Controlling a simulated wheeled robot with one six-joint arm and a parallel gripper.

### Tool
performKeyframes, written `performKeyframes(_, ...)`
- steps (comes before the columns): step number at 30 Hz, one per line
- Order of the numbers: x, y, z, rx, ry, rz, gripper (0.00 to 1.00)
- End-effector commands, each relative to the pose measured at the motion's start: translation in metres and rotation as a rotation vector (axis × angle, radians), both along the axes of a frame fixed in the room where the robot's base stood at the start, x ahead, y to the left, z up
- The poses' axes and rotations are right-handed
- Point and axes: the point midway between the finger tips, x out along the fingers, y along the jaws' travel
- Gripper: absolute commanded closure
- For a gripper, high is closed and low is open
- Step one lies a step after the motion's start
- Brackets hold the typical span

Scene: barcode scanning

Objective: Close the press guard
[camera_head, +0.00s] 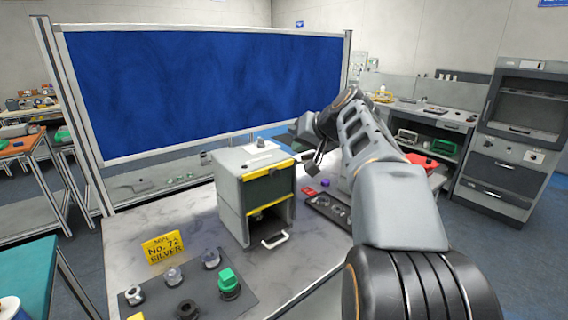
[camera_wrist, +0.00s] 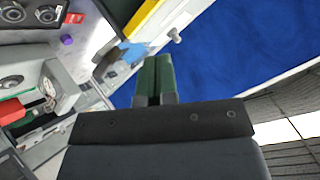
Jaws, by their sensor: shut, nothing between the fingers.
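The press (camera_head: 230,192) is a grey box on the table in the head view. Its guard (camera_head: 272,187) is a dark panel with yellow edges across the upper front. The guard is up, and the chamber below it is open at the front. A white handle (camera_head: 274,240) sticks out low at the front of the press. My gripper (camera_head: 314,158) is to the right of the press top, small and partly hidden by my arm. In the wrist view my gripper's green fingers (camera_wrist: 154,62) are together and empty. A yellow edge (camera_wrist: 141,17), probably of the press, shows beyond them.
A tray of parts (camera_head: 328,212) lies right of the press, near red and purple pieces. A yellow sign (camera_head: 162,248) and a dark board with knobs and a green button (camera_head: 229,281) are at front left. A blue panel (camera_head: 205,85) stands behind.

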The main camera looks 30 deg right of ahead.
Motion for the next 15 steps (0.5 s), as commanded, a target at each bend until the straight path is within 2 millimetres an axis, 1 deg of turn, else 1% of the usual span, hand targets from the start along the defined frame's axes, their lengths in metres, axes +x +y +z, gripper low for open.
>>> performKeyframes(1,0.008,0.003,-0.006,0.002,0.003,0.003,1.00)
performKeyframes(3,0.018,0.006,-0.014,0.001,0.003,0.003,1.00)
performKeyframes(7,0.034,0.010,-0.028,0.000,0.003,0.003,1.00)
performKeyframes(9,0.033,0.016,-0.037,-0.001,0.002,0.003,1.00)
performKeyframes(15,0.034,0.024,-0.054,-0.001,0.002,0.001,1.00)
